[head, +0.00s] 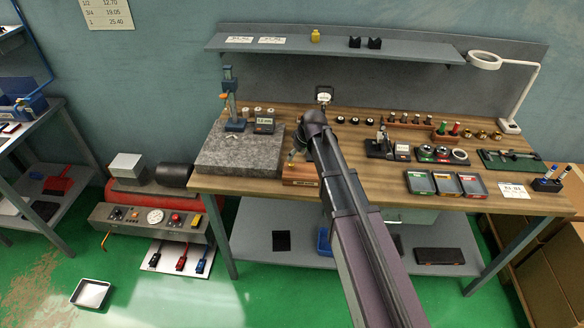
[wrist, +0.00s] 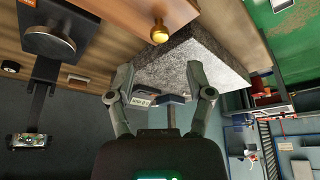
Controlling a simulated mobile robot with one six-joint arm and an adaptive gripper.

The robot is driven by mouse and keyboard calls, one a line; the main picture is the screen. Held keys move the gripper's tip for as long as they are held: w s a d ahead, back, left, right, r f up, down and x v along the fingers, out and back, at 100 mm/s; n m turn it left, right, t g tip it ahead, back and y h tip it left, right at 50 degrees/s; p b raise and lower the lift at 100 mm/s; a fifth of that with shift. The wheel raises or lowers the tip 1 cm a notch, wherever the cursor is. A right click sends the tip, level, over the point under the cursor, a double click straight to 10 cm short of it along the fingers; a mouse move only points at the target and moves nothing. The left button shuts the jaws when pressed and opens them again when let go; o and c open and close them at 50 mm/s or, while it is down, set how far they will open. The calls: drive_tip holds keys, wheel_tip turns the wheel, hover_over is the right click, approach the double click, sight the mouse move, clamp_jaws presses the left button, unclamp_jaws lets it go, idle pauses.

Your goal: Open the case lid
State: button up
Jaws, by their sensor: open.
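A small wooden case (head: 301,174) with a dark label on its front stands on the bench, just right of the granite plate; my arm hides part of it. Its lid looks down. In the wrist view, an orange-brown wooden surface (wrist: 195,8), probably this case, lies at the top edge with a round brass knob (wrist: 159,33) at its edge. My gripper (head: 295,155) is over the case in the head view, partly hidden by my arm. In the wrist view its two fingers (wrist: 162,92) are spread with nothing held between them; the knob is beyond the fingertips.
The granite plate (head: 235,160) with a height gauge (head: 233,110) is close on the left. A dark flat case (head: 440,256) lies on the lower shelf.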

sight(292, 164)
drive_tip(key=shift+b+x, duration=2.7)
drive_tip(key=shift+x, duration=0.5)
drive_tip(key=shift+w, duration=0.1)
clamp_jaws()
drive_tip(key=shift+a, duration=0.15)
